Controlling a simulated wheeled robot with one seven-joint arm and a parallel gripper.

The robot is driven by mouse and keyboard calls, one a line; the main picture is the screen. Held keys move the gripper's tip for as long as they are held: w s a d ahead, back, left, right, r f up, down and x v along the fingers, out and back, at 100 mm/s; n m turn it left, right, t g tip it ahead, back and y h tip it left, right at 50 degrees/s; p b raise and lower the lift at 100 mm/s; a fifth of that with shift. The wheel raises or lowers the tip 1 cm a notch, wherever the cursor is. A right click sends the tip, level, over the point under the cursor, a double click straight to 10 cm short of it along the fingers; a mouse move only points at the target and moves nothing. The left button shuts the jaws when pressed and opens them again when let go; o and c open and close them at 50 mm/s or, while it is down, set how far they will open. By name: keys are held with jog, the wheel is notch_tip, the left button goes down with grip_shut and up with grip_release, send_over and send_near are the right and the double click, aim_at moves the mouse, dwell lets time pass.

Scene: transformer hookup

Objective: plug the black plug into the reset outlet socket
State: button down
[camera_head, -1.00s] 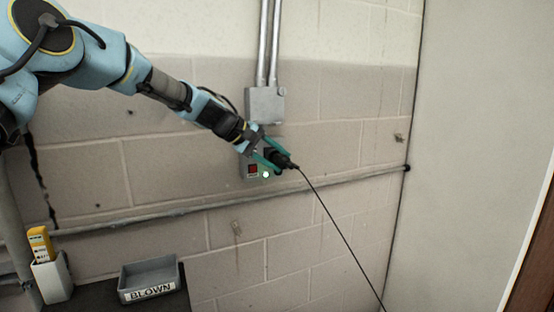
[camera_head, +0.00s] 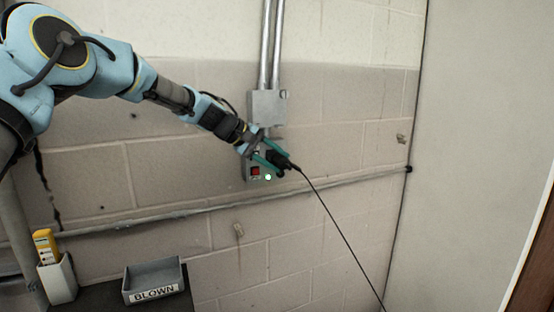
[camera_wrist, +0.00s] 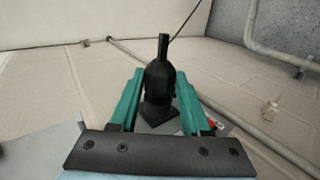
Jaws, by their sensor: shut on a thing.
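My gripper (camera_head: 272,158) is shut on the black plug (camera_head: 281,160), in front of the wall outlet box. In the wrist view the black plug (camera_wrist: 160,84) sits between the green fingers of my gripper (camera_wrist: 157,95), its cord end pointing away from my palm. A thin black cord runs from it down to the lower right. The reset outlet box (camera_head: 248,172) is grey, with a red switch (camera_head: 255,171) and a lit greenish-white light (camera_head: 268,177). The socket face is hidden behind my gripper and the plug. I cannot tell whether the plug touches the socket.
A grey junction box (camera_head: 267,106) with two vertical conduits is above the outlet. A horizontal pipe (camera_head: 345,181) crosses the wall below it. A grey bin marked BLOWN (camera_head: 154,284) and a white holder (camera_head: 58,281) with a yellow tester (camera_head: 46,245) are at lower left.

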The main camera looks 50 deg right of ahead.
aim_at(287, 166)
jog(key=shift+w+d+p, duration=0.3)
jog(key=shift+w+p, duration=0.05)
jog(key=shift+w, duration=0.15)
jog(key=shift+c, duration=1.4)
grip_release()
jog(key=shift+s+a+f+b, duration=0.15)
jog(key=shift+s+a+b, duration=0.1)
jog(key=shift+s+b, duration=0.2)
jog(key=shift+s+a+b, duration=0.45)
jog(key=shift+s+b, duration=0.3)
jog(key=shift+s+a+b, duration=0.3)
jog(key=shift+s+b, duration=0.05)
jog(key=shift+s, duration=0.15)
jog(key=shift+s+a+b, duration=0.25)
jog(key=shift+s+b, duration=0.1)
jog(key=shift+s, duration=0.15)
